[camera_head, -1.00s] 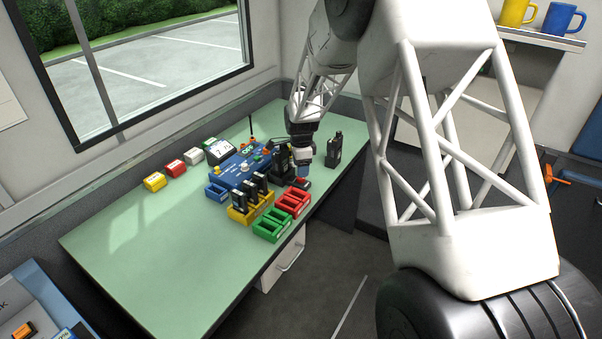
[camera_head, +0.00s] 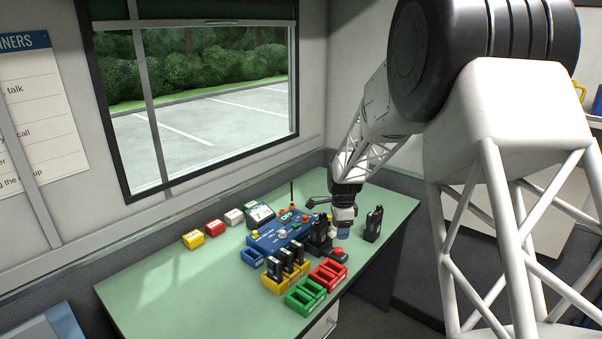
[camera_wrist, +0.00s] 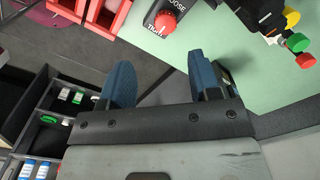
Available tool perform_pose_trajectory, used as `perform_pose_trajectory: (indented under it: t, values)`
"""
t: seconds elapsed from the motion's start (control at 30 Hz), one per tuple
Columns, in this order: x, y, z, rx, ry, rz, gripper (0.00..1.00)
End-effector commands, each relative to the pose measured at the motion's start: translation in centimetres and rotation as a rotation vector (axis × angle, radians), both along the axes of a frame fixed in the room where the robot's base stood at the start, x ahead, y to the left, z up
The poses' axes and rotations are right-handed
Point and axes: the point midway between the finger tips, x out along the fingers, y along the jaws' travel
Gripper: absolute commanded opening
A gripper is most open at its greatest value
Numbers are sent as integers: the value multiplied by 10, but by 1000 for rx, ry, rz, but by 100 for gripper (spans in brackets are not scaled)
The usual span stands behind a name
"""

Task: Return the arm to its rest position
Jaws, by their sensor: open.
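My gripper (camera_head: 343,231) is over the right part of the green table (camera_head: 170,290), between a black radio in a charger (camera_head: 320,235) and another black radio (camera_head: 373,224) standing upright. In the wrist view my gripper (camera_wrist: 165,80) has its two blue fingers wide apart. Nothing is between them; the floor and the table edge show beyond. My lattice arm reaches in from the right in the head view.
A blue console (camera_head: 278,235), a yellow bin with several radios (camera_head: 285,275), red bins (camera_head: 328,272) and green bins (camera_head: 305,295) crowd the table. A red knob (camera_wrist: 165,22) is near the fingers. The table's left part is clear.

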Motion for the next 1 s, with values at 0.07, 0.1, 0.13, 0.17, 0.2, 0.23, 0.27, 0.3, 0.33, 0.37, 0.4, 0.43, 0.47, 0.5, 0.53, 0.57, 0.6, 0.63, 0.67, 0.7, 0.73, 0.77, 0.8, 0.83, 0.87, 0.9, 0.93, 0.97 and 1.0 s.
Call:
perform_pose_trajectory:
  t: [0.07, 0.1, 0.13, 0.17, 0.2, 0.23, 0.27, 0.3, 0.33, 0.37, 0.4, 0.43, 0.47, 0.5, 0.53, 0.57, 0.6, 0.63, 0.67, 0.7, 0.73, 0.77, 0.8, 0.83, 0.87, 0.9, 0.93, 0.97, 1.0]
  values:
    - [-8, 0, 12, -1, -7, 29, 57]
    - [-13, 1, 18, -1, -10, 49, 57]
    - [-18, 1, 23, -1, -13, 65, 57]
    - [-22, 1, 29, -2, -16, 83, 57]
    - [-29, 1, 37, -2, -20, 110, 57]
    - [-35, 2, 43, -3, -24, 130, 57]
    - [-41, 2, 49, -4, -27, 152, 57]
    - [-49, 2, 58, -5, -31, 182, 57]
    - [-56, 3, 64, -6, -35, 206, 57]
    - [-63, 3, 70, -7, -38, 230, 57]
    - [-71, 3, 79, -10, -43, 261, 57]
    - [-79, 3, 84, -11, -46, 285, 57]
    - [-85, 4, 90, -12, -49, 309, 57]
    - [-95, 4, 97, -14, -52, 340, 57]
    - [-102, 4, 104, -16, -57, 365, 57]
    - [-109, 5, 109, -17, -60, 388, 57]
    - [-119, 5, 115, -19, -63, 419, 57]
    - [-126, 5, 120, -21, -67, 443, 57]
    - [-133, 5, 125, -23, -69, 467, 57]
    - [-143, 6, 132, -26, -75, 498, 57]
    - [-151, 6, 136, -27, -77, 522, 57]
    - [-158, 6, 141, -30, -81, 545, 57]
    - [-168, 7, 146, -33, -85, 577, 57]
    - [-176, 7, 151, -35, -89, 600, 57]
    - [-183, 7, 155, -38, -92, 624, 57]
    - [-193, 7, 159, -42, -96, 655, 57]
    - [-201, 8, 163, -44, -99, 679, 57]
    - [-209, 8, 167, -47, -102, 702, 57]
    - [-219, 8, 171, -51, -106, 734, 57]
